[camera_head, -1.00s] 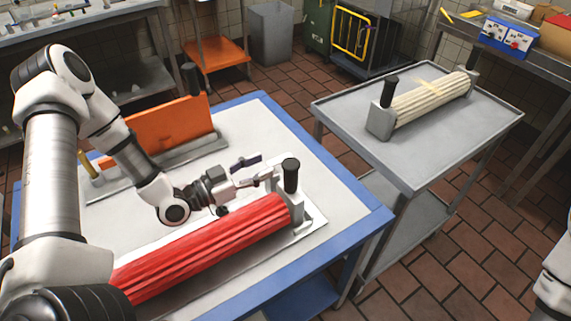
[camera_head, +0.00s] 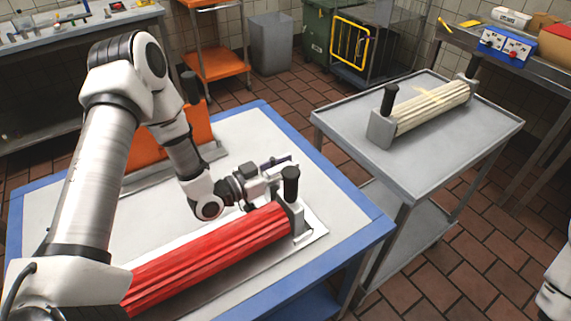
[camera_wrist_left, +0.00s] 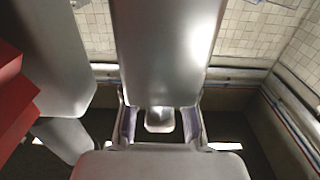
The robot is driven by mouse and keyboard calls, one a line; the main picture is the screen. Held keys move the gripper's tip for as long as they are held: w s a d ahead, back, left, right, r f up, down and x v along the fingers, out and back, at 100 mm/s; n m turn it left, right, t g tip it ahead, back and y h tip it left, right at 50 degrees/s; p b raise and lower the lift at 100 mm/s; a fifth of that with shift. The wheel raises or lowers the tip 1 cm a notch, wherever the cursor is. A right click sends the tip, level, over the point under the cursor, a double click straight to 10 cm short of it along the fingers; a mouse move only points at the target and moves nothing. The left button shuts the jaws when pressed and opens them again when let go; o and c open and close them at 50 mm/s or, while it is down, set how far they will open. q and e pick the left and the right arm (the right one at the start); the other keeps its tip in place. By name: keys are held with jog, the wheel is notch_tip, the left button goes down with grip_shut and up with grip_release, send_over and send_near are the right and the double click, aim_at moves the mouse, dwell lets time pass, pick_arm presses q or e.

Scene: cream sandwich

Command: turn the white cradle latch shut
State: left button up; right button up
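A red ribbed roller (camera_head: 212,255) lies in a pale cradle on the blue-edged table. An upright black-knobbed post (camera_head: 291,186) stands on the cradle's right end block (camera_head: 298,218). I cannot tell for certain which part is the latch. My left gripper (camera_head: 277,172) is level with the post, just behind and left of it, its fingers spread. In the left wrist view the left gripper (camera_wrist_left: 160,126) has its fingers apart, with a small grey tip (camera_wrist_left: 159,118) between them; contact is unclear. The red roller's edge (camera_wrist_left: 14,95) shows at left. My right gripper is out of view.
An orange roller or panel (camera_head: 143,150) stands in a holder behind my left arm. On a grey trolley (camera_head: 440,150) at right, a cream ribbed roller (camera_head: 432,108) lies in a grey cradle with a black knob (camera_head: 390,97). The table's right blue edge (camera_head: 340,185) is clear.

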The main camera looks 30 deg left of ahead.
pick_arm(q)
grip_shut()
jog(key=shift+d+m+g+h, duration=0.1)
jog(key=shift+m+g+h, duration=0.35)
jog(key=shift+h, duration=0.25)
jog(key=shift+s+d+m+g+h, duration=0.15)
jog(key=shift+m+g+h, duration=0.3)
jog(key=shift+m+h, duration=0.1)
jog(key=shift+s+d+m+g+h, duration=0.1)
jog(key=shift+m+g+h, duration=0.3)
jog(key=shift+h, duration=0.15)
jog(key=shift+s+d+m+g+h+b, duration=0.2)
jog(key=shift+s+m+g+h, duration=0.5)
jog(key=shift+m+g, duration=1.15)
jog(key=shift+s+d+m+g+h+b, duration=0.25)
jog(key=shift+m+g+h, duration=0.9)
jog(key=shift+g, duration=1.35)
jog(key=shift+s+d+m+g+h+b, duration=0.15)
jog(key=shift+s+m+g+h, duration=0.55)
jog(key=shift+m+g, duration=1.2)
jog(key=shift+w+g, duration=0.1)
jog(key=shift+g, duration=0.35)
